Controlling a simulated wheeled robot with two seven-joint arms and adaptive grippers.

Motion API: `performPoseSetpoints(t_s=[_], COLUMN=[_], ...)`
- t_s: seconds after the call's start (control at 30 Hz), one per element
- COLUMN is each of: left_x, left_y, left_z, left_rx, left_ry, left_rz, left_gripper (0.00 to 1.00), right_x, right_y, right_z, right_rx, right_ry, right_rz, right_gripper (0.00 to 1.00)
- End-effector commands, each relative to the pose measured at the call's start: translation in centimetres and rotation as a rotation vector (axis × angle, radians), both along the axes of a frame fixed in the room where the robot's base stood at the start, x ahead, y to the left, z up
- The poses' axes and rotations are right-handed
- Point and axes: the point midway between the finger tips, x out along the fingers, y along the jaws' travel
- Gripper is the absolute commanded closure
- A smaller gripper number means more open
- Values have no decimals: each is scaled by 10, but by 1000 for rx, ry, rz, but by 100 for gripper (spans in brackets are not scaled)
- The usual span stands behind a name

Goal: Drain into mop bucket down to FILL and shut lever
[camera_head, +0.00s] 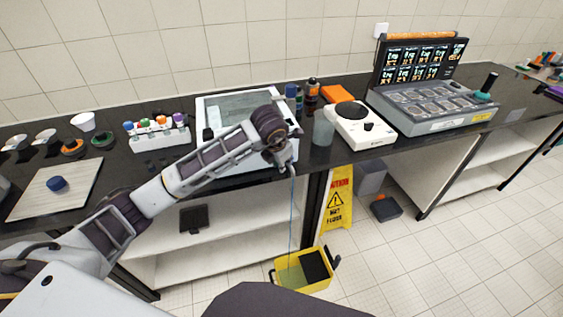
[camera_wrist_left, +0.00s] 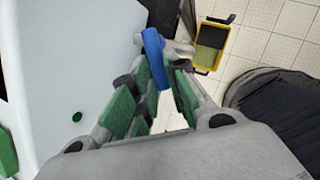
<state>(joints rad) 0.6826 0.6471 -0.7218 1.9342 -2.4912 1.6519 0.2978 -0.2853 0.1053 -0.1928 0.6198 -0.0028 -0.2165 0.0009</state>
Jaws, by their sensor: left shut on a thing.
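The white water bath (camera_head: 205,112) stands on the black bench, its upper part see-through; I cannot make out a FILL mark. My left gripper (camera_head: 284,160) is at its front right corner. In the left wrist view, my left gripper (camera_wrist_left: 158,88) is shut on the blue lever (camera_wrist_left: 155,57) beside the bath's pale wall (camera_wrist_left: 70,70). A thin blue stream (camera_head: 291,222) falls from near the gripper into the yellow mop bucket (camera_head: 283,273) on the floor. The bucket also shows in the left wrist view (camera_wrist_left: 202,66). The spout is mostly hidden. My right gripper is out of view.
A yellow wet-floor sign (camera_head: 336,205) stands just behind the bucket. A frosted beaker (camera_head: 323,130) and a white hotplate (camera_head: 368,133) sit right of the bath. A bottle rack (camera_head: 160,138) is left of it.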

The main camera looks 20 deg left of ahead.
Motion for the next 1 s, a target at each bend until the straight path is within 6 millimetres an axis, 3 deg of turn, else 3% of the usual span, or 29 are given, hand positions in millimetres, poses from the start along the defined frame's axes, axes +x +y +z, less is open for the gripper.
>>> performPoseSetpoints(t_s=[0.13,0.17,0.23,0.67,1.0], left_x=[1,1,1,-1,-13], left_y=[0,0,0,0,1], left_z=[1,1,1,3,32], left_rx=[0,0,0,0,1], left_ry=[-2,-2,-2,-2,-4], left_rz=[0,0,0,-1,-1], left_gripper=[100,83,75,75,75], right_x=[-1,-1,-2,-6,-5], right_y=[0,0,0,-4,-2], right_z=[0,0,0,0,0], right_rx=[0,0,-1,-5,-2], right_ry=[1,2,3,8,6], right_rz=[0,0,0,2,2], right_gripper=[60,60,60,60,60])
